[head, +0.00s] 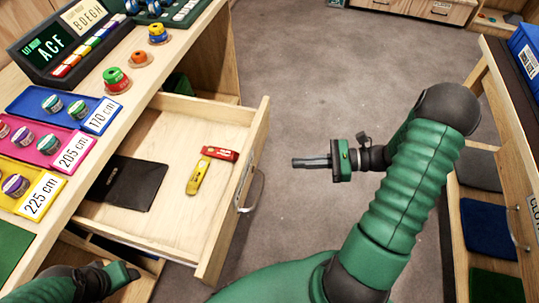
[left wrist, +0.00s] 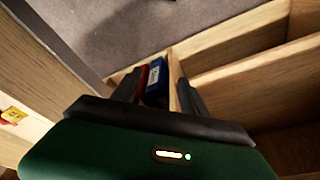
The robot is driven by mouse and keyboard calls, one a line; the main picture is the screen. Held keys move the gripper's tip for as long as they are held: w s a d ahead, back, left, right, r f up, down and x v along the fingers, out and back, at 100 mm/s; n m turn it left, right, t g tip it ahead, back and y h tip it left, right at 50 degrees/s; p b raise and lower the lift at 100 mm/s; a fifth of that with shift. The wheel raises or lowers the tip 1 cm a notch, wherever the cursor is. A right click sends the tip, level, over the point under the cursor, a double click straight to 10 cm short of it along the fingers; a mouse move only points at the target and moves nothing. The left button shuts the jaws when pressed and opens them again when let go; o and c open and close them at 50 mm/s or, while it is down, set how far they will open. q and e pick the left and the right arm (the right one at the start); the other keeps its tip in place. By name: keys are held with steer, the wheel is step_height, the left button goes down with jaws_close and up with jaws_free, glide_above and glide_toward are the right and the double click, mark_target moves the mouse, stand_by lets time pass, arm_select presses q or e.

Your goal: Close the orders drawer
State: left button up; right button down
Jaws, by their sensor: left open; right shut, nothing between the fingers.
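The wooden drawer (head: 205,118) stands pulled well out of the counter on the left in the head view. Its front panel, with a metal handle (head: 250,190), faces right. A black folder (head: 128,183), a yellow item (head: 197,177) and a red item (head: 220,153) lie inside. My right gripper (head: 296,162) is shut and empty, to the right of the handle and apart from it, pointing left toward the drawer. My left gripper (left wrist: 158,88) is open, low near the drawer's near side; in the head view it is at the bottom left, its fingers hard to make out.
The counter (head: 137,62) carries blue, pink and yellow trays with tape rolls and a letter display (head: 50,50). A shelf unit (head: 500,120) stands at the right. Bare grey floor (head: 310,80) lies between. Red and blue items (left wrist: 154,78) show beyond the left fingers in the wrist view.

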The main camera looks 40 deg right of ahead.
steer(key=d+m+t+h, duration=0.1)
steer(key=d+m+t, duration=0.25)
steer(key=d, duration=0.25)
steer(key=b, duration=0.4)
glide_toward(260, 141)
steer(key=shift+n+t, duration=0.25)
steer(key=x, duration=0.6)
steer(key=shift+w+a+f, duration=0.1)
steer(key=shift+a, duration=0.3)
steer(key=shift+w+a, duration=0.1)
steer(key=shift+a, duration=0.05)
arm_select(q)
steer(key=x, duration=0.2)
steer(key=s+x, duration=0.1)
steer(key=x, duration=0.2)
steer(key=shift+f, duration=0.45)
steer(key=shift+r, duration=0.15)
